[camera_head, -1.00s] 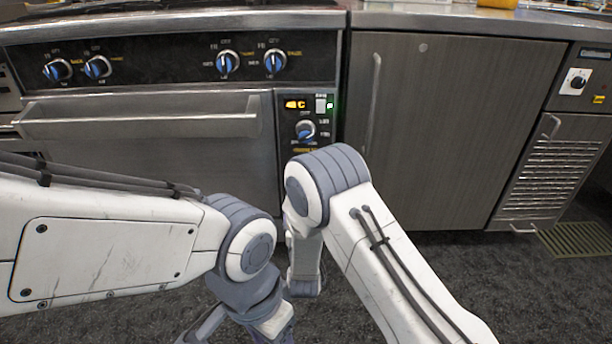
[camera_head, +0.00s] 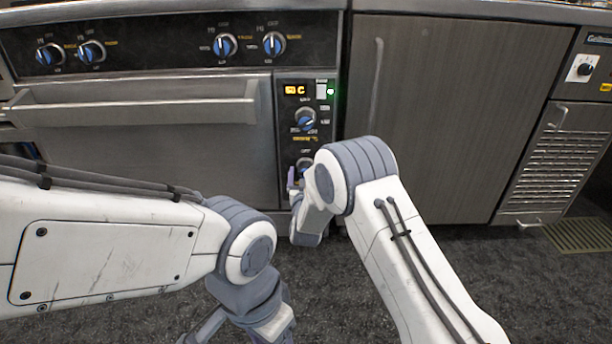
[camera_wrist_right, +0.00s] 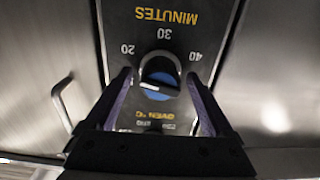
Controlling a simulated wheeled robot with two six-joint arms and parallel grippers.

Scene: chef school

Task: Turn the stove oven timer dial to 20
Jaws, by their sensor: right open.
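The timer dial (camera_wrist_right: 159,80) is a dark round knob with a blue face, seen upside down in the right wrist view between the labels 20 and 40. The word MINUTES and a 30 show above it there. In the head view it is the lower knob (camera_head: 304,165) on the oven's control panel, partly hidden by my right gripper (camera_head: 297,185). My right gripper (camera_wrist_right: 159,88) is open, a finger on each side of the dial; contact cannot be told. The dial's exact setting is unclear. My left gripper (camera_head: 240,334) is low at the bottom edge, cut off.
Above the timer is another blue knob (camera_head: 305,120) and a lit display (camera_head: 295,90). The oven door handle (camera_head: 130,110) juts out to the left. A cabinet door (camera_head: 450,120) is to the right. Several stove knobs line the upper panel.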

